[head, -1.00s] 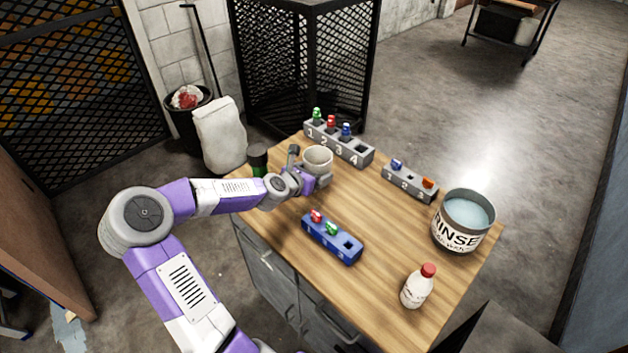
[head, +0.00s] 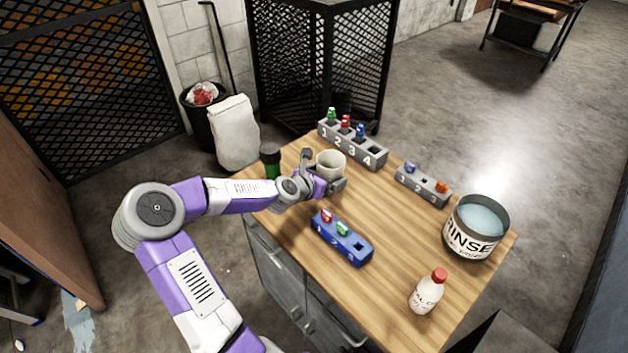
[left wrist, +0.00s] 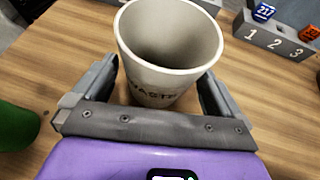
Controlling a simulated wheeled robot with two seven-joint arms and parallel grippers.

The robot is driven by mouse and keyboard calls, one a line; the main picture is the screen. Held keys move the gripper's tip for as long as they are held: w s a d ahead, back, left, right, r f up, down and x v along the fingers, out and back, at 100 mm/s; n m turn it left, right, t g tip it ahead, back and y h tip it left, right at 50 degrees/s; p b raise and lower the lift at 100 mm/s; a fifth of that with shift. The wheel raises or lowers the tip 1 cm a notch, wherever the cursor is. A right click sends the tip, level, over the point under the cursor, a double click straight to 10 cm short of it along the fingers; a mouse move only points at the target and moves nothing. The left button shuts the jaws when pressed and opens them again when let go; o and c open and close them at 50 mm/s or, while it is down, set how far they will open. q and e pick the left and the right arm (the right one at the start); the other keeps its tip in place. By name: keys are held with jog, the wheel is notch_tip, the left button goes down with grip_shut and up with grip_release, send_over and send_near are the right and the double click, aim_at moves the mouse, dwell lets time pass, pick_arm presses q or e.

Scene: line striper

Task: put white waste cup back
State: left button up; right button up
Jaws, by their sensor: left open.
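The white waste cup (head: 331,163) stands upright on the wooden table (head: 405,262), near its far left part. In the left wrist view the cup (left wrist: 168,50) shows its open, empty-looking mouth and part of the word WASTE. My left gripper (head: 325,172) is open, with one finger on each side of the cup. In the left wrist view the fingers of the gripper (left wrist: 150,90) flank the lower cup, with a small gap visible at the left finger. My right gripper is not in view.
The rinse pot (head: 476,228) and a red-capped bottle (head: 427,291) stand at the right.

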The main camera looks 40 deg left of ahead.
pick_arm(q)
jog(key=p+v, duration=0.5)
jog(key=v, duration=0.5)
jog(key=shift+s+r, duration=0.2)
jog(key=shift+s+d+r+p, duration=0.1)
jog(key=shift+s+r+p, duration=0.05)
jog(key=shift+s+p, duration=0.25)
